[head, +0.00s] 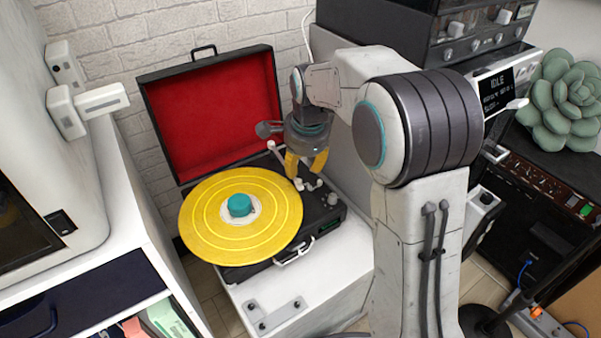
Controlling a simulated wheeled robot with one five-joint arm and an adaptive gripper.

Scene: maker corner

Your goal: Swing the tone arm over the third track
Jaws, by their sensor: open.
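A suitcase record player (327,209) stands with its red-lined lid (212,115) open behind it. A yellow record (206,225) with paler rings lies on its turntable, with a teal piece (239,205) at the centre. The pale tone arm (273,149) shows at the back right of the deck, beside my gripper; most of it is hidden. My gripper (306,170) points down over the deck's right side, its yellow fingers apart, close to the tone arm. I cannot tell whether the fingers touch it. I see no tone arm over the record's rings.
The player sits on a white cabinet (320,292). A brick wall rises behind the lid. A white machine (60,180) stands at the left. Dark equipment (465,30) and a green succulent (565,100) are at the right. The space above the record is clear.

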